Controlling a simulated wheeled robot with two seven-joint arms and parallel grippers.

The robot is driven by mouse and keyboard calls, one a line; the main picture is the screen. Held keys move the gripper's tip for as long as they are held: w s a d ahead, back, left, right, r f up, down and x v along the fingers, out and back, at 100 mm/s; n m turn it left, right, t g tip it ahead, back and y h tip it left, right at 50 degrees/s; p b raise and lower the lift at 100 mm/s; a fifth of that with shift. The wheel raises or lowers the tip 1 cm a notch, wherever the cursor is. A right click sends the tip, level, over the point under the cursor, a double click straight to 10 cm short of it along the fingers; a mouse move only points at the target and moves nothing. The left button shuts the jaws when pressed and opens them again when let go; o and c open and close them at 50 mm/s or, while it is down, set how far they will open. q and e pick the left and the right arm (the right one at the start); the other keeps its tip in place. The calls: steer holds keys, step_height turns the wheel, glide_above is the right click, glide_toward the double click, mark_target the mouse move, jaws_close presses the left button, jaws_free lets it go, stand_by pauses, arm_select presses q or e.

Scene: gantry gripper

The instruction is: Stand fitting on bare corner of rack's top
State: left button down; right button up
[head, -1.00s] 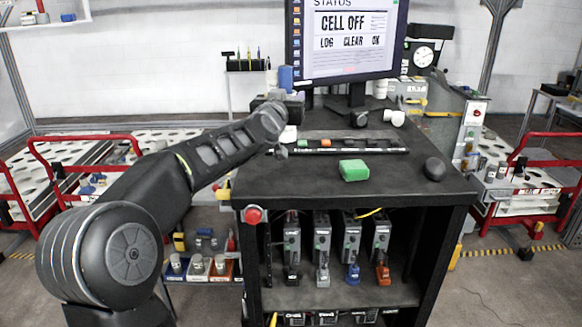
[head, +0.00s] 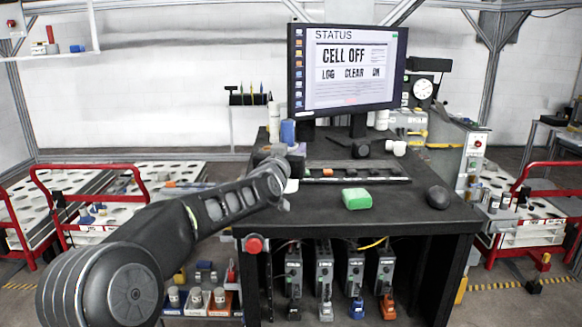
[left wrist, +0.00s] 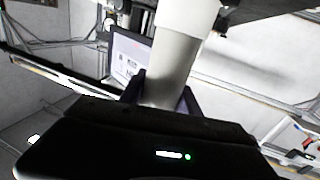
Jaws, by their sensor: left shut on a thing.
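The rack (head: 400,208) is a black frame with a dark top, in the middle of the head view. My left gripper (head: 280,166) is over the left side of its top, shut on the fitting. In the left wrist view the fitting is a pale grey cylinder (left wrist: 172,68) with a wider white end, between the dark fingers. In the head view a white end (head: 291,186) shows below the gripper and a blue piece (head: 287,132) above it. Whether the white end touches the top I cannot tell. The front left corner of the top looks bare. My right gripper is out of view.
A green block (head: 356,198) and a dark rounded object (head: 438,197) lie on the rack's top. A shallow tray (head: 357,179) and the monitor (head: 347,70) stand behind. Red-railed carts (head: 88,172) flank the rack. The front strip of the top is clear.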

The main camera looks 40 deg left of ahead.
arm_select(q)
step_height(320, 180, down, 4)
steer(key=shift+r, duration=0.2)
steer(key=shift+f+b, duration=0.1)
steer(key=shift+b, duration=0.2)
steer(key=c, duration=0.9)
jaws_free()
steer(key=shift+o, duration=0.2)
steer(key=shift+s+d, duration=0.1)
steer(key=shift+s, duration=0.1)
steer(key=b+v, duration=0.4)
steer(key=v, duration=0.7)
steer(key=shift+s, duration=0.25)
